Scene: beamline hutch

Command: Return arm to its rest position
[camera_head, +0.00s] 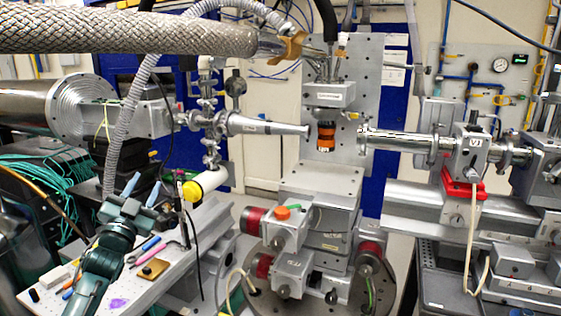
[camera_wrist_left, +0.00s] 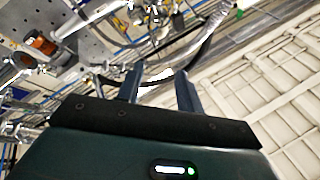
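My left arm is teal and comes in at the lower left of the head view. Its gripper (camera_head: 142,189) points up above the small white bench, beside the beam pipe parts. In the left wrist view the two fingers of this gripper (camera_wrist_left: 159,88) stand apart, with nothing between them. Behind the fingers are cables, pipes and pale ceiling panels. My right arm and gripper are not in view.
A white bench (camera_head: 205,222) with pens and small tools lies by my left arm. A tapered beam nozzle (camera_head: 265,126) points at an orange and black cylinder (camera_head: 326,138) above a grey stage (camera_head: 320,182). A thick braided hose (camera_head: 120,33) crosses the upper left.

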